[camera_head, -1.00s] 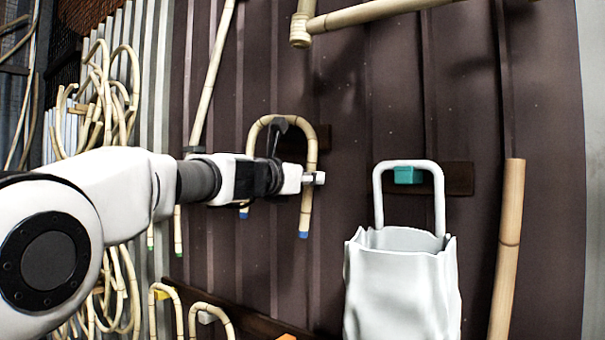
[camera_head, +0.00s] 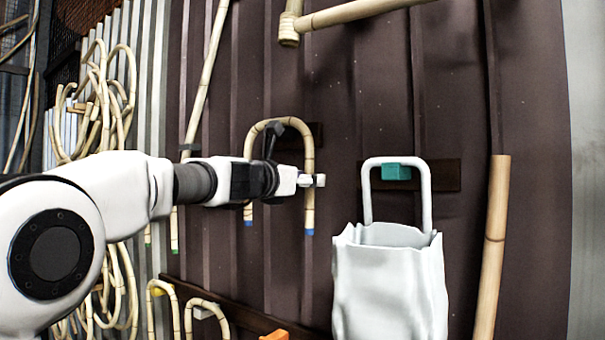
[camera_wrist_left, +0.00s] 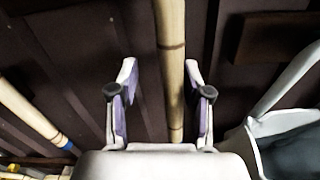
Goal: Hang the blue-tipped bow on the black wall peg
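The blue-tipped bow (camera_head: 309,150) is an arch of jointed rattan with its bend up and both blue tips down, in front of the brown wall. A black piece (camera_head: 274,128) shows just under its bend; it looks like the peg, but whether the bow rests on it is unclear. My left gripper (camera_head: 312,181) is at the bow's right leg. In the left wrist view, its two fingers (camera_wrist_left: 162,95) are spread with a rattan leg (camera_wrist_left: 172,60) between them, nearer the right finger, with a gap on the left. Another leg with a blue tip (camera_wrist_left: 62,141) shows at left. My right gripper is out of view.
Other rattan bows (camera_head: 205,306) are below, rattan coils (camera_head: 105,100) at left. A thick pole (camera_head: 490,250) is at right. A horizontal rattan pole (camera_head: 350,14) is above.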

